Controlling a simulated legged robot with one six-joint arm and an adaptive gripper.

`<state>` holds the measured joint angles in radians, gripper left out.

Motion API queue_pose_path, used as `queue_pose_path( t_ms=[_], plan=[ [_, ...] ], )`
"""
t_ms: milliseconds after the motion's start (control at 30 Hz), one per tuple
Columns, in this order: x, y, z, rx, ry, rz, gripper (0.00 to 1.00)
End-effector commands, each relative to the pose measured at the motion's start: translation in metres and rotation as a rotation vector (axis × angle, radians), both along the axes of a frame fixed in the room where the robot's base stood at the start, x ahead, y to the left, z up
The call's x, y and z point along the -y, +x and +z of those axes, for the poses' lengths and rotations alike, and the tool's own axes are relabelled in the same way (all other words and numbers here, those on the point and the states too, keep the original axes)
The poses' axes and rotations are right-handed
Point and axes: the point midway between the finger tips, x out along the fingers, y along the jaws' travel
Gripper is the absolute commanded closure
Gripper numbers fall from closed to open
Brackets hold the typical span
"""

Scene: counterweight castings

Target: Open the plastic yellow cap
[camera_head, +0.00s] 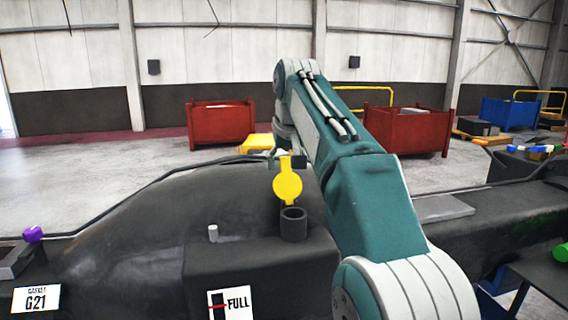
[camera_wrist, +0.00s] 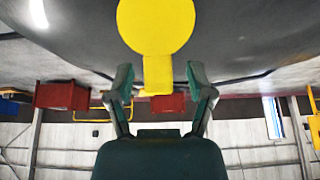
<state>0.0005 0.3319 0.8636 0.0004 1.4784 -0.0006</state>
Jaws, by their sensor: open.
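The plastic yellow cap (camera_head: 287,188) is a round disc with a narrow tab at its upper end. In the head view it stands nearly upright above the short black filler neck (camera_head: 293,224), whose round top rim shows. In the wrist view, which is upside down, the yellow disc (camera_wrist: 156,22) is large and its tab reaches toward my gripper. My gripper (camera_wrist: 160,84) is open, with one finger on each side of the tab and a gap visible on both sides. In the head view my gripper (camera_head: 285,160) is at the cap's top. The wrist view does not show the neck.
The neck sits on a dark casting (camera_head: 150,215) with a small pale peg (camera_head: 213,233) and a FULL gauge label (camera_head: 229,303). A "G21" sign (camera_head: 36,299) and purple knob (camera_head: 33,234) are at left. Red bins (camera_head: 220,123) stand on the floor behind.

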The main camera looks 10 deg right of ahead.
Motion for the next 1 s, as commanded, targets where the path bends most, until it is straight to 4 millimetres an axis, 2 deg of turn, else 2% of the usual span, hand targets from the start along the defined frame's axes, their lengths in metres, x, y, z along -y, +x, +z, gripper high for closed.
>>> queue_pose_path(
  t_ms=[333, 500, 1000],
  plan=[
    [-0.001, -0.020, 0.044, 0.004, 0.000, 0.000, 0.31],
    [-0.002, -0.026, 0.057, 0.002, 0.000, 0.001, 0.31],
    [-0.002, -0.031, 0.064, 0.001, -0.001, 0.000, 0.31]
  ],
)
